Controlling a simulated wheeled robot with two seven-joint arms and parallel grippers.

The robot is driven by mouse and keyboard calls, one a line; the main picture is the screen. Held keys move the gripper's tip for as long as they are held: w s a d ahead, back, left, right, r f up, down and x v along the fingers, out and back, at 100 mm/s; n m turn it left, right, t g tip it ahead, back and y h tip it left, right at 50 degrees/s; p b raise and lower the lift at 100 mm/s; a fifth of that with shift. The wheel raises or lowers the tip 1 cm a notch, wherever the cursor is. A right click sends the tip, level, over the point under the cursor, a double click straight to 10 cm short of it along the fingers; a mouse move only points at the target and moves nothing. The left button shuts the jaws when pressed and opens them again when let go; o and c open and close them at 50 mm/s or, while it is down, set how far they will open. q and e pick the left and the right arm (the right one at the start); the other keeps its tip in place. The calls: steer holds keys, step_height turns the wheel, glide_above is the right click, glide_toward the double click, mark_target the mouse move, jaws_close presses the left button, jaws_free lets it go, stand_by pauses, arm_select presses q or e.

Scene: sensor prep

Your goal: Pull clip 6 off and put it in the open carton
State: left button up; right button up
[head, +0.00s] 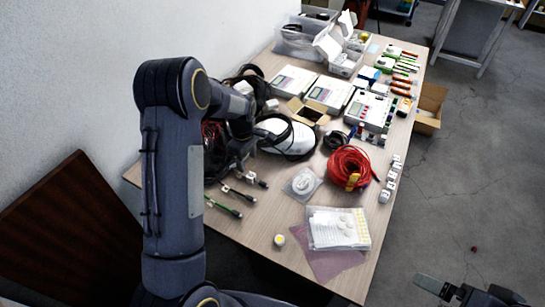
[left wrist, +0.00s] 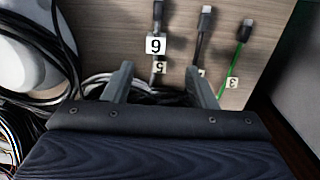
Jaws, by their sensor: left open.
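Clip 6 is a white tag numbered 6 (left wrist: 156,46) on a dark cable in the left wrist view, just below the cable's plug. My left gripper (left wrist: 160,82) is open and empty. Its two fingers are apart, below the tag in the picture, with tag 5 (left wrist: 159,67) between their tips. A small brown open carton (head: 308,112) stands on the table in the head view, flaps spread. My right gripper (head: 466,291) shows only partly at the bottom right of the head view, away from the table, and its opening is unclear.
Other tagged cables lie close by, including a green one (left wrist: 241,45). A white router-like device (head: 287,138) with black cable, a red cable coil (head: 349,166) and a bagged label sheet (head: 338,229) share the table. Boxed instruments fill the back. A brown box (head: 431,107) stands beyond the right edge.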

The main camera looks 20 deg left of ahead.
mark_target(251, 175)
arm_select(q)
steer(key=shift+w+d+f, duration=0.15)
steer(key=shift+w+f, duration=0.2)
steer(key=shift+f, duration=0.5)
steer(key=shift+f+p, duration=0.7)
steer(key=shift+f, duration=2.9)
steer(key=shift+c, duration=0.4)
steer(key=c, duration=1)
steer(key=shift+d+r+p, duration=0.1)
steer(key=shift+r+p, duration=1.1)
steer(key=shift+r, duration=1.3)
